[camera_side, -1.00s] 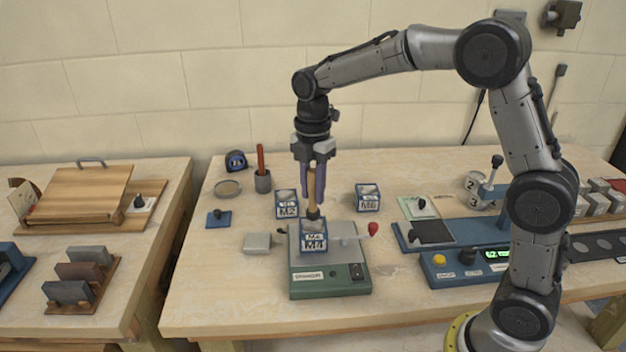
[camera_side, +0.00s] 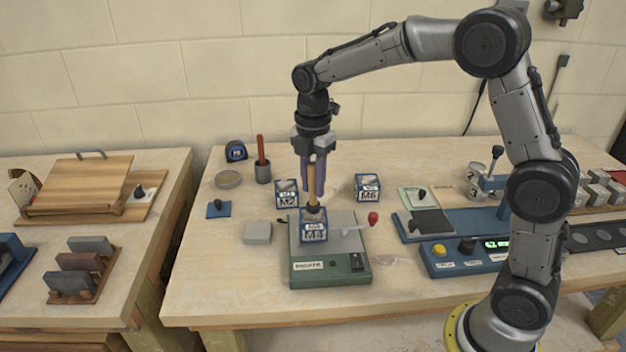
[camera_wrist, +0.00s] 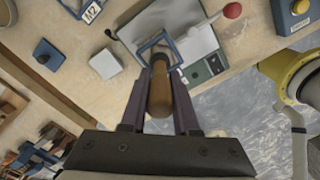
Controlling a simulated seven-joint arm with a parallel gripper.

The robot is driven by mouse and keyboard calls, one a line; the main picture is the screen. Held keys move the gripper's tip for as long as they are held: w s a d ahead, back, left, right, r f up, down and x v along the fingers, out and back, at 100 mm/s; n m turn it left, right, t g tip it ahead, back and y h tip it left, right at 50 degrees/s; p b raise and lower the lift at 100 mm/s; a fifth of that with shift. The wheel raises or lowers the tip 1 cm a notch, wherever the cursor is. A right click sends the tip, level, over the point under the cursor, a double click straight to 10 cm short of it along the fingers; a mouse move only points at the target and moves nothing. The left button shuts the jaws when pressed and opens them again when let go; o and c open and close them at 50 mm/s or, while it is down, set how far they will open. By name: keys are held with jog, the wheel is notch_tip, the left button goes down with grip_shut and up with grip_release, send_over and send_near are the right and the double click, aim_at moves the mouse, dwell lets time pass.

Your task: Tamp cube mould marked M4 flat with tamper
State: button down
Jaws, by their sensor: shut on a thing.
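My gripper (camera_side: 315,176) points straight down, shut on the wooden handle of the tamper (camera_side: 312,187). The tamper stands upright, and its dark foot is at the open top of the cube mould marked M4 (camera_side: 313,233). The mould is a blue-edged box with a white label, on the grey plate of the green machine (camera_side: 330,266). In the wrist view the tamper's handle (camera_wrist: 160,95) sits between the two fingers, and the mould's blue rim (camera_wrist: 150,45) shows just beyond. The handle hides much of the mould's inside, so I cannot tell how level the filling is.
Filled moulds M2 (camera_side: 286,196) and M6 (camera_side: 367,187) stand behind the machine. A red-knobbed lever (camera_side: 372,219) sticks out at the plate's right. A grey block (camera_side: 257,232) lies to the left. A blue control unit (camera_side: 465,262) is at the right.

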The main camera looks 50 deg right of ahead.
jog(key=shift+f, duration=0.75)
dwell(0.8)
jog(key=shift+r, duration=0.1)
jog(key=shift+r, duration=0.75)
jog(key=shift+f, duration=1.05)
dwell(0.9)
jog(key=shift+r, duration=0.9)
jog(key=shift+f, duration=1.15)
dwell(0.6)
jog(key=shift+r, duration=0.15)
jog(key=shift+r, duration=0.85)
